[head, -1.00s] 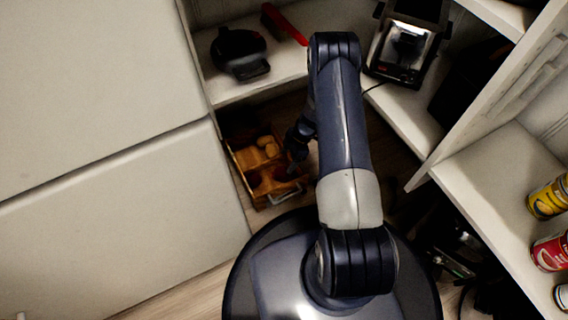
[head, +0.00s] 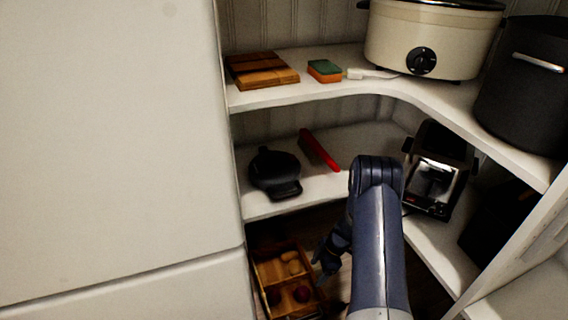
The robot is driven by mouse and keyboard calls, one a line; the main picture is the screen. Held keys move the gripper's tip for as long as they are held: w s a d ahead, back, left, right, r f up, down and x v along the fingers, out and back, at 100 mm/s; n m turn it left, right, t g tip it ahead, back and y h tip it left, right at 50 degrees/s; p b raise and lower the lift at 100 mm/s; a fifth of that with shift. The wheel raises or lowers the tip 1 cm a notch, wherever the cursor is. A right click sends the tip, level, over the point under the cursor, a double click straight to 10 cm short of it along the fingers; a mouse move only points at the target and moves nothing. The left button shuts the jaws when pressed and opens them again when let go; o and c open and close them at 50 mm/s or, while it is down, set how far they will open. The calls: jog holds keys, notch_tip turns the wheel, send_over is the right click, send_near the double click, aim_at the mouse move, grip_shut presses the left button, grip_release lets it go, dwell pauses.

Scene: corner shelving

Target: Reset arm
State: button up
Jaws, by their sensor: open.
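My arm rises from the bottom of the head view and bends over at its top joint. Its far end hangs down behind that joint, on the left side. My gripper (head: 322,270) shows only as a small dark shape low down, beside a wooden crate (head: 262,290). It is open, and I see nothing held in it. Its fingertips are partly lost in shadow.
The lower shelf (head: 325,186) bears a black waffle-maker-like appliance (head: 274,172), a red-handled object (head: 320,150) and a toaster (head: 438,172). Above are a wooden board (head: 262,70), a sponge (head: 325,71), a brush (head: 372,74), a slow cooker (head: 428,40) and a black pot (head: 525,85). A pale cabinet (head: 110,140) fills the left.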

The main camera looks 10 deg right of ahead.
jog(key=b+x, duration=0.3)
jog(key=x, duration=0.8)
jog(key=shift+d+b, duration=0.1)
jog(key=shift+b, duration=0.2)
jog(key=shift+f, duration=0.4)
jog(key=shift+r, duration=0.25)
jog(key=shift+f, duration=0.15)
jog(key=s+p+v, duration=0.1)
jog(key=p+v, duration=0.4)
jog(key=v, duration=0.9)
jog(key=b+x, duration=0.1)
jog(key=x, duration=0.4)
jog(key=b+x, duration=0.2)
jog(key=x, duration=0.2)
jog(key=w+b+x, duration=0.1)
jog(key=b+x, duration=0.1)
jog(key=x, duration=0.3)
jog(key=shift+s+f, duration=0.1)
jog(key=shift+f, duration=0.25)
notch_tip(320, 180, up, 13)
jog(key=p, duration=0.5)
notch_tip(320, 180, up, 30)
jog(key=m+t+p, duration=0.3)
jog(key=m+p, duration=0.4)
jog(key=p, duration=1.3)
send_over(305, 289)
jog(key=w, duration=0.1)
jog(key=shift+r+m+h, duration=0.3)
jog(key=shift+r+m, duration=0.1)
jog(key=shift+r, duration=0.25)
